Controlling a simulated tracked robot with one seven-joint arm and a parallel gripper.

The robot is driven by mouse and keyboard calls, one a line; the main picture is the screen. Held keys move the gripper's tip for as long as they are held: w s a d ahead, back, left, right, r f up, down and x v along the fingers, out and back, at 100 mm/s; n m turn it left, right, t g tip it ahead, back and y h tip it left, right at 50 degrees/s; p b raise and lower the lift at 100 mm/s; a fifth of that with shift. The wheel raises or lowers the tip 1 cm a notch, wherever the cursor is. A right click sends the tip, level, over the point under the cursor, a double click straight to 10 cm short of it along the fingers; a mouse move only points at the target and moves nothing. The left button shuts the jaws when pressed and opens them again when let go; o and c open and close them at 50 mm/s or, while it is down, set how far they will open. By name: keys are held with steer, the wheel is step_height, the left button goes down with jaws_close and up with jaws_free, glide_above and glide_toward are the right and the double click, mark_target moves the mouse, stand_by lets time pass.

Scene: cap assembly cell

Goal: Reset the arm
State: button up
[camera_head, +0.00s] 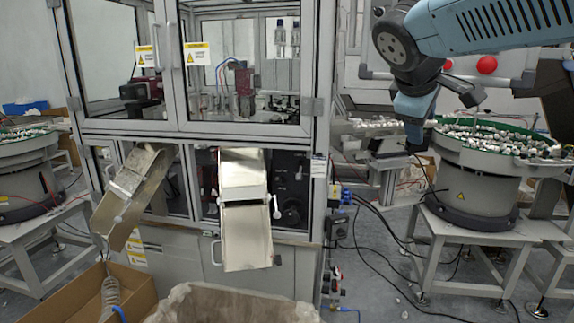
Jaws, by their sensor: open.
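My blue arm (480,28) reaches in from the upper right, bends at a dark round joint and points down. My gripper (414,146) is at its lower end, small and dark, seen nearly edge-on. It is open, and no object shows in it. It hangs in front of the gap between the glazed machine and the right-hand feeder bowl, apart from the chutes and boxes.
A glazed machine (180,128) fills the middle, with two metal chutes (246,235) (130,195). Below are a lined box (235,305) and a cardboard box (142,284). Feeder bowls stand right (475,190) and left (25,180). Cables cross the floor at right.

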steer(key=s+a+f+m+g+y, duration=0.1)
steer(key=s+a+f+m+y, duration=0.1)
steer(key=s+f+m+y, duration=0.3)
steer(key=s+f+m, duration=0.4)
steer(key=s+f, duration=0.3)
steer(key=f, duration=0.2)
steer(key=shift+s+f+y, duration=0.2)
steer(key=shift+s+y, duration=0.1)
steer(key=shift+s, duration=0.05)
